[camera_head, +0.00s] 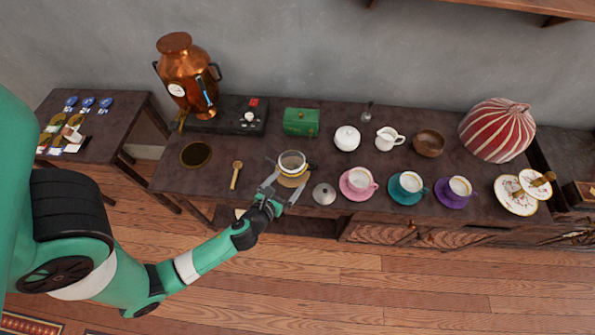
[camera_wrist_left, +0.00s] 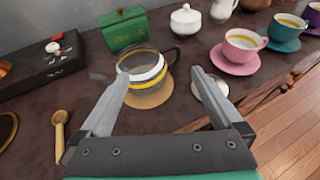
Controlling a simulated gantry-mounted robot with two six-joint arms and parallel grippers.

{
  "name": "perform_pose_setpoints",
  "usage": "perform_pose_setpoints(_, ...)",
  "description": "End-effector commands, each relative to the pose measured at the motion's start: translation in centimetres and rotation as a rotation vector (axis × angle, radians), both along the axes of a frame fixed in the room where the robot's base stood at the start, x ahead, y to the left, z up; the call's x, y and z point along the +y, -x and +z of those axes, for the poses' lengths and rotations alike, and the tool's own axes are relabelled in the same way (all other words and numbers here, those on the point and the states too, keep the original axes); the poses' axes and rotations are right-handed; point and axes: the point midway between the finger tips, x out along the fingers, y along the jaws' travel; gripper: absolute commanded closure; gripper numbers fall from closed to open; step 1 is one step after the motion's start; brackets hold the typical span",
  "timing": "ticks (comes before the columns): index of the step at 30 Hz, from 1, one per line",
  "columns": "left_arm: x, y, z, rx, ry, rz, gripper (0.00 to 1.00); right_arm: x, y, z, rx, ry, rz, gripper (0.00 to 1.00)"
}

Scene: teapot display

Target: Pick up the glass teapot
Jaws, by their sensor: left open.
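The glass teapot (camera_head: 292,162) stands upright on a round cork mat (camera_head: 293,181) near the front of the table. It has a gold band and a dark handle at its right. In the left wrist view the teapot (camera_wrist_left: 147,70) is beyond and between my fingertips, with no finger touching it that I can see. My left gripper (camera_head: 280,187) is open and empty, just in front of the teapot; its fingers also show in the left wrist view (camera_wrist_left: 165,83). A metal lid (camera_head: 324,194) lies on the table to the right of the teapot. My right gripper is not in view.
A wooden spoon (camera_head: 236,175) lies left of the teapot, and a green box (camera_head: 301,122) stands behind it. A pink cup (camera_head: 359,180) on its saucer stands to the right, past the lid. A copper urn (camera_head: 187,75) stands at the back left.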

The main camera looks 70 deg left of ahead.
Motion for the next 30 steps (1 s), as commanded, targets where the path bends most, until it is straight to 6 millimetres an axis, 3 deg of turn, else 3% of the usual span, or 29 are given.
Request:
perform_pose_setpoints(7,0.5,-0.3,-0.7,-0.002,0.0,0.007,0.0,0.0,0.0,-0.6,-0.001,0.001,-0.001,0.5)
perform_pose_setpoints(15,3.4,-3.4,-2.5,-0.005,0.001,0.009,0.0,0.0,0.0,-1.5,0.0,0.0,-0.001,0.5)
perform_pose_setpoints(23,4.1,-4.3,-3.0,-0.004,0.0,0.007,0.0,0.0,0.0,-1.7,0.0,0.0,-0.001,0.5)
perform_pose_setpoints(30,6.8,-7.1,-4.7,-0.004,0.0,0.008,0.0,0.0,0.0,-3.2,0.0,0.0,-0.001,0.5)
